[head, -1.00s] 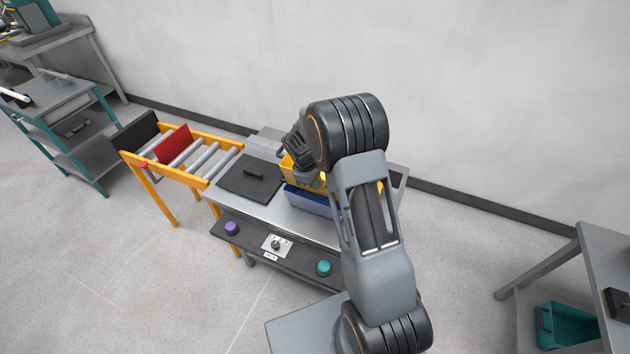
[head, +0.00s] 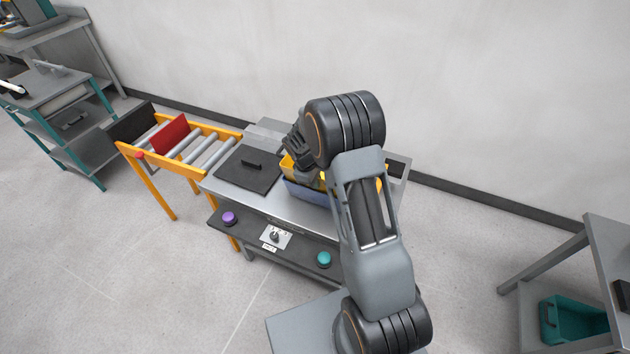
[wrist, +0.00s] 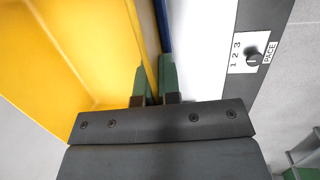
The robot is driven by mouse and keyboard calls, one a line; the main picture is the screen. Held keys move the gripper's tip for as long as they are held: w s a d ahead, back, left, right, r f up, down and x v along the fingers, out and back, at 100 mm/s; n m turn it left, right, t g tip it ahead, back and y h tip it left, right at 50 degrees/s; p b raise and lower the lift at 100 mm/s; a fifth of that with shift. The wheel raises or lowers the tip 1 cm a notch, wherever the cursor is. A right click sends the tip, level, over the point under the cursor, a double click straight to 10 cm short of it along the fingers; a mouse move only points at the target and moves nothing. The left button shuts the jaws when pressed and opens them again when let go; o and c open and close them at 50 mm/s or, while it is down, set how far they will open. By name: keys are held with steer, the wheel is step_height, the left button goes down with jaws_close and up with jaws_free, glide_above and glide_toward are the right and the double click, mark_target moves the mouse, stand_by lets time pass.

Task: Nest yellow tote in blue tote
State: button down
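The yellow tote (head: 287,163) sits low at the blue tote (head: 303,192) on the steel table, its lower part hidden behind the blue wall. My arm covers the right side of both totes. In the wrist view the yellow tote (wrist: 60,60) fills the left side, and a thin strip of the blue tote (wrist: 161,22) runs just outside its wall. My gripper (wrist: 155,78) has its green fingers close together on either side of the yellow wall, shut on it. Whether the yellow tote rests on the blue tote's floor cannot be seen.
A control shelf (head: 275,237) with buttons and a dial runs along the front. A yellow-framed roller conveyor (head: 190,148) joins at the left. A wall stands behind.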

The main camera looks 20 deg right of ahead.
steer(key=shift+f+b, duration=0.55)
steer(key=shift+f, duration=0.15)
stand_by(0.4)
steer(key=c, duration=1.2)
jaws_free()
steer(key=shift+c, duration=0.2)
steer(key=shift+r, duration=0.15)
step_height(320, 180, up, 13)
steer(key=p, duration=0.9)
